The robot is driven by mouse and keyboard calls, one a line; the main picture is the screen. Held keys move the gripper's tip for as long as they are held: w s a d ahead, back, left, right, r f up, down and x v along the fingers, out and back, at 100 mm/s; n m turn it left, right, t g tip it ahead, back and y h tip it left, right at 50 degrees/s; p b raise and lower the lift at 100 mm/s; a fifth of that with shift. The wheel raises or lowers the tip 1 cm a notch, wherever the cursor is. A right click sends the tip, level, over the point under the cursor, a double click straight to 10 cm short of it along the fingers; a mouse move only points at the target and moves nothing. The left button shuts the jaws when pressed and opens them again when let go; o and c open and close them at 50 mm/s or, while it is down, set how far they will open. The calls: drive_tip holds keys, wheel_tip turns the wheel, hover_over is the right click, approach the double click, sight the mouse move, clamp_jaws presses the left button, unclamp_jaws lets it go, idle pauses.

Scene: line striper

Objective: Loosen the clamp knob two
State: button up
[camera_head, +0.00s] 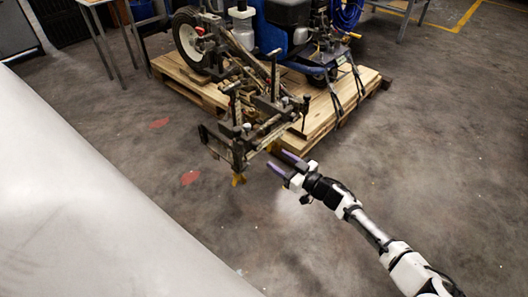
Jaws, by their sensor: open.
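The line striper (262,25) is a blue and black machine on wheels, standing on a wooden pallet. A dark metal clamp frame (240,150) juts from its front, over the floor. It carries small dark posts and fittings, and a yellow piece (239,180) hangs at its lower end. I cannot tell which small fitting is clamp knob two. My gripper (276,158), with two purple fingers, comes in from the lower right. Its fingers are apart and empty, just right of the frame's lower end. The view does not settle whether they touch it.
The wooden pallet (345,100) has straps over its right side. A large pale surface (90,220) fills the lower left. A metal-legged table (104,45) stands at upper left. The grey concrete floor (230,225) around my arm is clear.

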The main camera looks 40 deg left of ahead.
sight(259, 147)
drive_tip(key=a, duration=0.2)
drive_tip(key=a+b, duration=0.1)
drive_tip(key=a, duration=0.5)
drive_tip(key=shift+w, duration=0.35)
drive_tip(key=c, duration=1)
